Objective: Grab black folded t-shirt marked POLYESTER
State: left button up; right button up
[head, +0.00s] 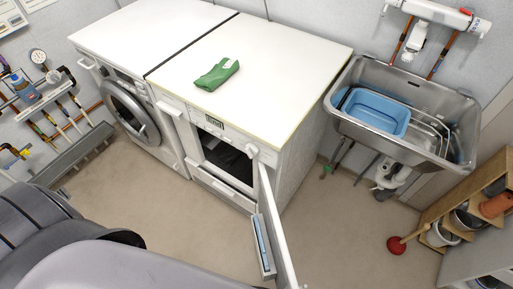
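I see no black folded t-shirt marked POLYESTER in the head view. The only cloth-like thing in sight is a crumpled green item (218,74) with a small white part, lying on the white top of the right machine. The right machine (222,150) has its front opening uncovered; the inside is dark and I cannot tell what is in it. Neither of my grippers is in view.
A closed round-door washer (130,108) stands left of the right machine. An open door (275,225) sticks out into the floor space. A steel sink (455,158) holding a blue basin (375,112) is at right. A red plunger (396,245) stands near wooden shelves (465,205).

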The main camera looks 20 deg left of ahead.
aim_at(227, 158)
jog(key=j+z, duration=0.2)
jog(key=j, duration=0.3)
jog(key=j+z, duration=0.2)
jog(key=j, duration=0.35)
jog(key=j+z, duration=0.2)
jog(key=j, duration=0.3)
jog(key=k+j+z, duration=0.15)
jog(key=j, duration=0.35)
jog(key=k+j+z, duration=0.2)
jog(key=j, duration=0.3)
jog(key=k+j, duration=0.1)
jog(key=j, duration=0.35)
jog(key=k+j, duration=0.1)
jog(key=j, duration=0.3)
jog(key=k+j, duration=0.1)
jog(key=j, duration=0.35)
jog(key=k+j, duration=0.1)
jog(key=j, duration=0.8)
jog(key=k+z, duration=0.05)
